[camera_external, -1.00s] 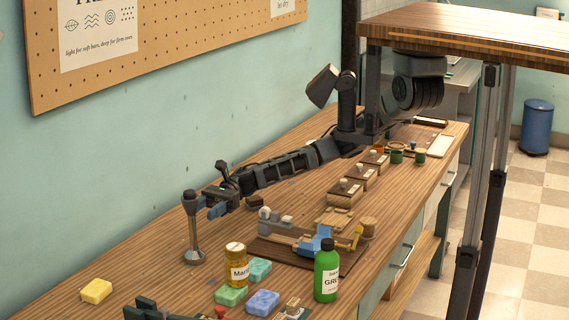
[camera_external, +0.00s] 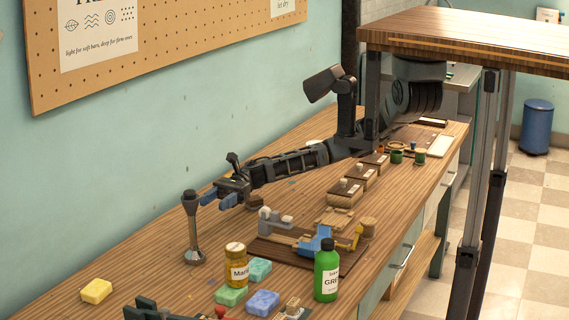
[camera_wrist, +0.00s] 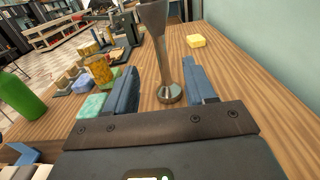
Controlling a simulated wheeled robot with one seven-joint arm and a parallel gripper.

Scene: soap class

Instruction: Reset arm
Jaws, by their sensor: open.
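My gripper (camera_external: 218,198) is open and empty above the wooden table, with its blue fingers pointing toward the metal stick blender-like tool (camera_external: 193,232). That tool stands upright on the table with a wide round foot and a dark top. In the wrist view, my gripper (camera_wrist: 165,95) shows two blue fingers spread apart, and the metal tool (camera_wrist: 163,55) stands beyond them, showing between the fingers. The fingers appear apart from it. My arm reaches along the table from the back right.
A yellow soap bar (camera_external: 96,291) lies at the left. An amber jar (camera_external: 236,264), a green bottle (camera_external: 327,270) and coloured soap bars (camera_external: 262,303) stand in front. A wooden board with a blue-and-grey device (camera_external: 300,243) lies right of my gripper.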

